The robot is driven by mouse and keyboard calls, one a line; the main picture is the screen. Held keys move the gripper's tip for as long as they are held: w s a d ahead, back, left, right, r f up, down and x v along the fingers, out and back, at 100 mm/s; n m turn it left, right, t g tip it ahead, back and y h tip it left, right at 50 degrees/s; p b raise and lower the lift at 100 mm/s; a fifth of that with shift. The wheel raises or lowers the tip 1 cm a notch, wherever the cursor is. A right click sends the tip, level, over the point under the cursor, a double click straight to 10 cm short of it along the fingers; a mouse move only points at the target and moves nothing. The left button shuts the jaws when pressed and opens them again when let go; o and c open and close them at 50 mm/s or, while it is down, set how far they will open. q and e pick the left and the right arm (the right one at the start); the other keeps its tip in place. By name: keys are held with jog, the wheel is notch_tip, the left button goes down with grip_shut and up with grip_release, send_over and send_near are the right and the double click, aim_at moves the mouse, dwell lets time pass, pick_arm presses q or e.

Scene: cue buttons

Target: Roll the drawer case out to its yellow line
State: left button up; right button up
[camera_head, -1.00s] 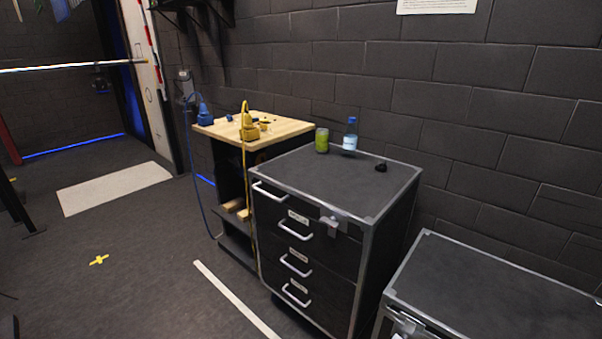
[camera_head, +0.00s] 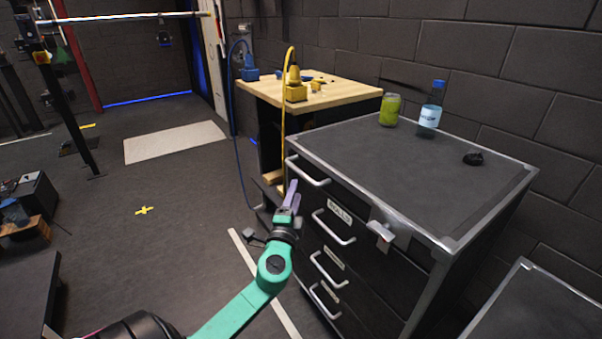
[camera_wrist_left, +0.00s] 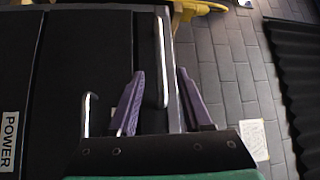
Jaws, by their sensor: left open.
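The drawer case (camera_head: 405,160) is black with grey metal edges and a stack of drawers with pale bar handles. It stands right of centre in the head view, and its drawers look shut. My left gripper (camera_head: 291,194) is open in front of its upper left corner, near the top handle (camera_head: 308,174). In the left wrist view, an upright handle bar (camera_wrist_left: 161,62) appears between the purple fingers of the left gripper (camera_wrist_left: 160,95); contact cannot be told. A pale line (camera_head: 262,282) runs along the floor before the case. My right gripper is out of view.
A green can (camera_head: 389,110), a blue-capped bottle (camera_head: 430,112) and a small black object (camera_head: 474,158) stand on the case. A wooden-topped bench (camera_head: 335,92) with cables is behind it. A second dark case (camera_head: 540,312) is at right. Floor at left has a yellow cross (camera_head: 144,210).

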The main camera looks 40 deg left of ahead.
aim_at(301, 171)
pick_arm(q)
jog(key=x, duration=0.9)
grip_shut()
jog(key=shift+f, duration=0.1)
dwell(0.9)
